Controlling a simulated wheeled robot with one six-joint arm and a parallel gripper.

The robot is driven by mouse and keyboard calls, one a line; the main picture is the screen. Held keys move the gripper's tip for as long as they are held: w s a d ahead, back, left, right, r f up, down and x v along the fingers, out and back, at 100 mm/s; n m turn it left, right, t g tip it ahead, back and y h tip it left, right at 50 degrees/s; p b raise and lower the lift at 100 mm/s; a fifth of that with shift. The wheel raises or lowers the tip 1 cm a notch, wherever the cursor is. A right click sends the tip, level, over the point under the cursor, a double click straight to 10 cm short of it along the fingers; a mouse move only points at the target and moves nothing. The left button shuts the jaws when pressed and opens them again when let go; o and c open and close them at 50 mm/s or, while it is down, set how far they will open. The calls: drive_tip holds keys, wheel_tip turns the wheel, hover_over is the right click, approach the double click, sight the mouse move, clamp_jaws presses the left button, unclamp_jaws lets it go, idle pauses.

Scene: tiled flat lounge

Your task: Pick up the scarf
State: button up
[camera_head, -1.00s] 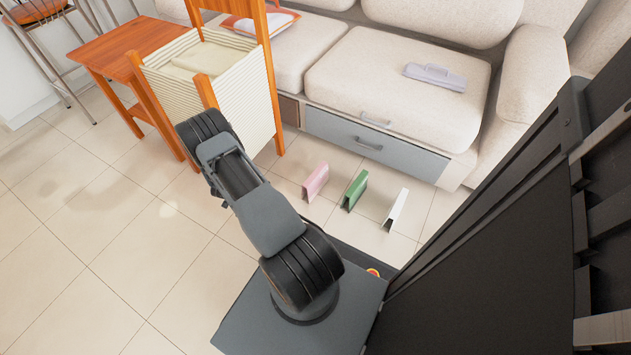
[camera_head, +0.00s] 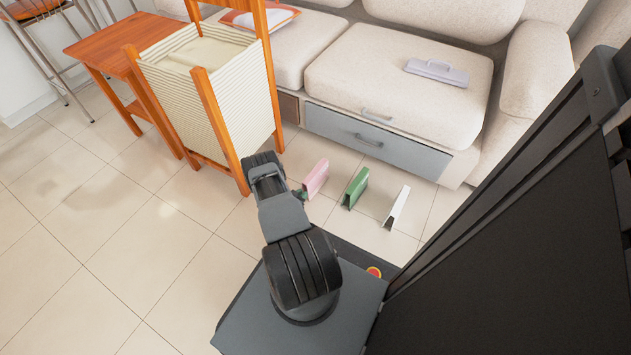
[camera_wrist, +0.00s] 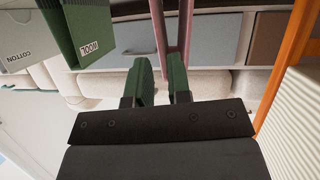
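A pale lilac, long flat item (camera_head: 437,72) lies on the sofa's right seat. It may be the scarf, but its shape does not make this certain. My gripper (camera_wrist: 162,80) shows in the wrist view with its two green-and-black fingers apart and nothing between them. In the head view my arm mostly hides it; it is low, close to the pink folded sign (camera_head: 316,179), well short of the sofa seat. The pink sign's edge also shows beyond the fingers in the wrist view (camera_wrist: 172,35).
A green sign (camera_head: 356,188) marked WOOL and a white sign (camera_head: 397,207) marked COTTON stand on the floor. A cream basket in a wooden frame (camera_head: 197,75) and a wooden table (camera_head: 110,47) stand left. The sofa (camera_head: 390,80) is behind. Left floor is clear.

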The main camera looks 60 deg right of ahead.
sight(310, 193)
drive_tip(key=b+x, duration=0.2)
drive_tip(key=x, duration=0.3)
drive_tip(key=shift+f+b, duration=0.1)
drive_tip(key=shift+b, duration=0.25)
drive_tip(key=shift+s+d+f, duration=0.1)
drive_tip(key=shift+d, duration=0.55)
clamp_jaws()
